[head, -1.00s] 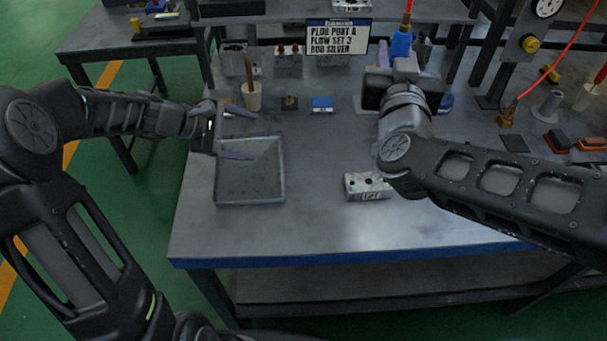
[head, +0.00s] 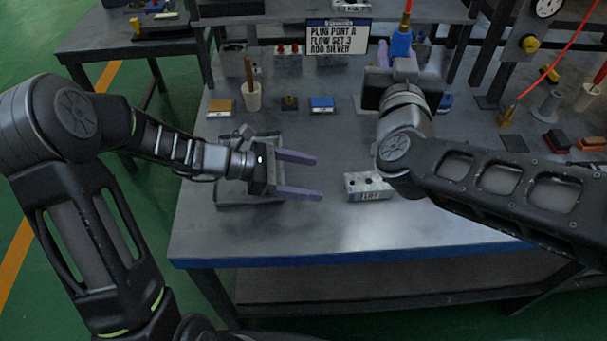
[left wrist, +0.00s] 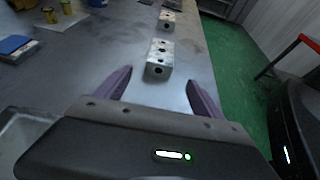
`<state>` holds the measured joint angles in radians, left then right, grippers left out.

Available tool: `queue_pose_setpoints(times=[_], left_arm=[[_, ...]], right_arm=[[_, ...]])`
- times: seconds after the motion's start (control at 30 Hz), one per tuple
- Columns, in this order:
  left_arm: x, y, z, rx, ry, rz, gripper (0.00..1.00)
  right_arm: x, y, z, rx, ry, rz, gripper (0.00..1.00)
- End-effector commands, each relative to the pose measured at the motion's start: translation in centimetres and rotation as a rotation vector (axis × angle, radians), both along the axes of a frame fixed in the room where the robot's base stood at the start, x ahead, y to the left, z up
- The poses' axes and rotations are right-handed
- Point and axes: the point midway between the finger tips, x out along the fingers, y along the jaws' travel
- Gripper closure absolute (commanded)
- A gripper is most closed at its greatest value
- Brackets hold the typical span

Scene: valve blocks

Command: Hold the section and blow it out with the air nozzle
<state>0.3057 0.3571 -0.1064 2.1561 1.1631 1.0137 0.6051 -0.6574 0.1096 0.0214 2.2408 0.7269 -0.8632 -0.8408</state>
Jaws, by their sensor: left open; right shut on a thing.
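A silver valve section (head: 368,187) with holes in its top and a label on its front sits on the bench, near the middle. In the left wrist view it lies ahead, between the fingertips in the picture (left wrist: 159,58). My left gripper (head: 319,178) is open and empty, with its purple fingers pointing at the section from the left, a short gap away. My right gripper (head: 398,62) is shut on the blue air nozzle (head: 401,43), held upright beyond the section. The nozzle's lower end is hidden behind my right wrist.
A grey tray (head: 232,196) lies under my left wrist. Behind it stand a cup with a brown handle (head: 252,98), a yellow block (head: 220,107) and a blue block (head: 321,104). Another silver block (left wrist: 168,22) sits farther along in the left wrist view. The bench front is clear.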

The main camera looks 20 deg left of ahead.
Motion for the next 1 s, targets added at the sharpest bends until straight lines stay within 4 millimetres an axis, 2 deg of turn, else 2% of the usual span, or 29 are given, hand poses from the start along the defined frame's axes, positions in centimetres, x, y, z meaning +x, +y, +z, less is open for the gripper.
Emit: queue_pose_setpoints(times=[0.6, 0.77, 1.0], left_arm=[[3.3, -8.5, -3.8, 0.001, 0.0, -0.002, 0.22], [3.7, -9.6, -4.2, 0.001, -0.001, -0.002, 0.22], [3.8, -9.7, -4.3, 0.001, -0.001, 0.001, 0.22]], right_arm=[[0.0, 0.0, 0.1, 0.0, -0.001, 0.0, 1.0], [0.0, 0.0, 0.1, 0.0, -0.001, 0.0, 1.0], [0.0, 0.0, 0.1, 0.0, -0.001, 0.0, 1.0]])
